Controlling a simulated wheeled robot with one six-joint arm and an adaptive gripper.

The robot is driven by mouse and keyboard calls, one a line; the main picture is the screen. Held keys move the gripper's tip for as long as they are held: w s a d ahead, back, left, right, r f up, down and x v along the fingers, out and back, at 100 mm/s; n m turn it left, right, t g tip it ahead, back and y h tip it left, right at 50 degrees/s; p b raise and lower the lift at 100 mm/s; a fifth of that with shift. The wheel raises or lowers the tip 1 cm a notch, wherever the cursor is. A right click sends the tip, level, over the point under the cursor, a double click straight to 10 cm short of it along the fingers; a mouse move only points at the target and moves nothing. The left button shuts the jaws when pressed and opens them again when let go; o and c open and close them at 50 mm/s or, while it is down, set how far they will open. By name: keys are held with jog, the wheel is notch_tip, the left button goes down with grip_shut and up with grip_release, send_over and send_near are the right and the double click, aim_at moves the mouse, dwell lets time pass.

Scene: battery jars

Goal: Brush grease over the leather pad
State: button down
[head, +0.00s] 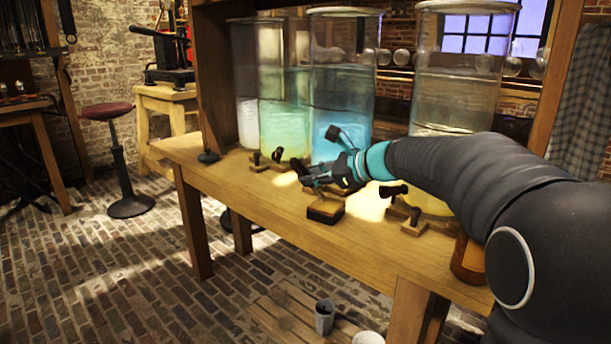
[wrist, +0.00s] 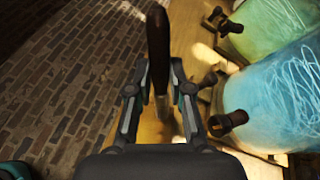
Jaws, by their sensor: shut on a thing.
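My gripper (head: 318,180) is above the front part of the wooden table (head: 270,205). In the wrist view my gripper (wrist: 162,82) is shut on a dark brown handle (wrist: 158,40), which looks like the brush. The handle points away from the palm; I cannot make out bristles.
Tall glass jars with pale, green (head: 284,130), blue (head: 342,135) and yellowish contents stand behind my gripper. Dark taps on wooden blocks (head: 270,163) stick out in front of them. A small dark dish (head: 208,157) sits at the table's left end. The brick floor (head: 110,270) is open at left.

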jog(key=shift+s+d, duration=0.4)
jog(key=shift+d, duration=0.4)
jog(key=shift+s+d, duration=0.4)
jog(key=shift+d, duration=0.4)
jog(key=shift+s+d, duration=0.4)
jog(key=shift+d, duration=0.4)
notch_tip(320, 180, up, 6)
jog(key=p, duration=0.5)
notch_tip(320, 180, up, 3)
